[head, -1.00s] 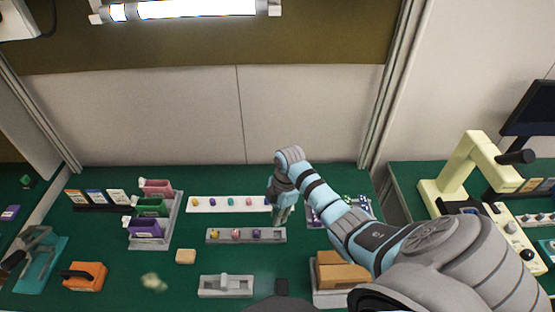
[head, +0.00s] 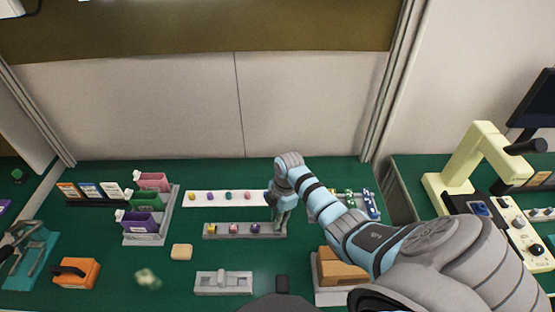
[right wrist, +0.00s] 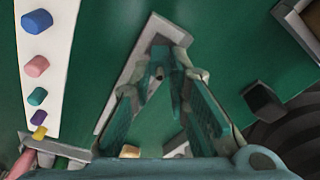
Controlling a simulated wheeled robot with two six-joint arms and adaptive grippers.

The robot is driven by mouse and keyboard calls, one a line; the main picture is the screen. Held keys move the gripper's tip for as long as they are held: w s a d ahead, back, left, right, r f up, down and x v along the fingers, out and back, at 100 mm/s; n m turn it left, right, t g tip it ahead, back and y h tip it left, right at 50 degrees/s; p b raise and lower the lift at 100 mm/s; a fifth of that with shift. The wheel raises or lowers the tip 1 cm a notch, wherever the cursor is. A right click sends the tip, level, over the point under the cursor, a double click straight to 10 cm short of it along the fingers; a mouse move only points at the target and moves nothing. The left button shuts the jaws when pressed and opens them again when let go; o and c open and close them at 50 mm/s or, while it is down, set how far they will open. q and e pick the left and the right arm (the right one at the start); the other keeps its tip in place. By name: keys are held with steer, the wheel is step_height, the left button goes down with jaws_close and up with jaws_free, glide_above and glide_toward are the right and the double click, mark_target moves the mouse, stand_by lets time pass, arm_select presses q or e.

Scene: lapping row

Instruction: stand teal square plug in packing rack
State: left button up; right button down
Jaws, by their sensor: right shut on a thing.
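In the right wrist view, the fingers (right wrist: 165,68) close together over the end of the grey rack (right wrist: 124,83). The gripper is shut on a small teal piece, the teal square plug, mostly hidden between the fingertips. I cannot tell whether its foot is in the rack. My left gripper is not in view.
A white strip (head: 240,205) with several coloured plugs lies just behind the grey rack. Coloured bins (head: 140,222) stand to the left. A grey fixture (head: 223,290) and a box with an orange-brown block (head: 340,272) are in front. A tray (head: 369,203) lies to the right.

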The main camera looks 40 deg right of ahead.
steer(key=shift+p, duration=0.3)
stand_by(0.6)
steer(key=shift+p, duration=0.3)
stand_by(0.5)
steer(key=shift+f+b, duration=0.65)
steer(key=shift+f, duration=0.05)
steer(key=shift+r, duration=0.1)
steer(key=shift+r+p, duration=0.4)
steer(key=shift+p, duration=0.25)
steer(key=shift+p, duration=0.35)
stand_by(1.1)
